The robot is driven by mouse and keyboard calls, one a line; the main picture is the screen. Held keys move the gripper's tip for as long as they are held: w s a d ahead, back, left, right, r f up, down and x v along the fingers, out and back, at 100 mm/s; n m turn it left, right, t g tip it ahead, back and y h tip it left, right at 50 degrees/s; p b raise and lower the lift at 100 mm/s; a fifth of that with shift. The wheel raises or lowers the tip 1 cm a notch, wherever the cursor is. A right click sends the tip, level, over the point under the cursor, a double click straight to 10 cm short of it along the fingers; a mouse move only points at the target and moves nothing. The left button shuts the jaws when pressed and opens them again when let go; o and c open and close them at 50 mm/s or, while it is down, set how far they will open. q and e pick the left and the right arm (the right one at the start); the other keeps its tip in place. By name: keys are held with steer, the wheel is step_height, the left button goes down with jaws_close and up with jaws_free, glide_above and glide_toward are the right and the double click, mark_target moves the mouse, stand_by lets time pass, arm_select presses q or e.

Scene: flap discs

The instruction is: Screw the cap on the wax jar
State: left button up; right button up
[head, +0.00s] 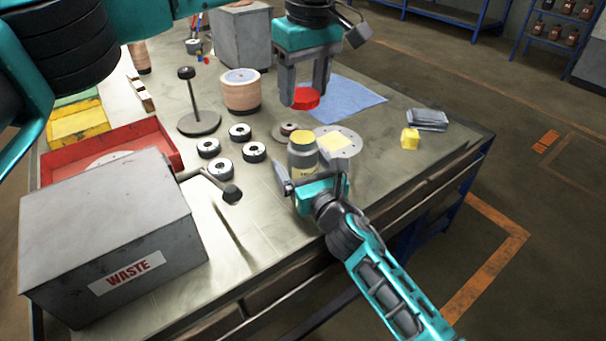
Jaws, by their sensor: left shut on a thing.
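The wax jar (303,163) is a grey jar with a pale label and yellow wax showing at its open top. It stands upright on the bench near its front edge. My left gripper (305,97) is shut on the red cap (306,99), holding it above the bench, beyond the jar and apart from it. My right gripper (308,174) is low at the jar, with its fingers at the jar's sides. The jar and the gripper's own body partly hide the fingers, so I cannot tell whether they grip it.
A round plate with a yellow square (337,142) lies just right of the jar. Several small discs (222,168) lie to its left. A grey waste box (110,235) and red tray (160,145) fill the left. A blue cloth (350,100) lies behind; a yellow block (410,139) sits right.

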steer(key=c, duration=1.5)
arm_select(q)
glide_above(303, 137)
steer(key=shift+f, duration=2.5)
steer(key=shift+d+f, duration=0.1)
steer(key=shift+f, duration=0.8)
steer(key=shift+f, duration=0.55)
arm_select(e)
jaws_close()
arm_select(q)
steer(key=m, duration=0.3)
steer(key=shift+m, duration=0.3)
steer(key=m, duration=0.3)
steer(key=shift+m+h, duration=0.3)
steer(key=shift+h, duration=0.1)
steer(key=m, duration=0.5)
steer(key=shift+m+h, duration=0.4)
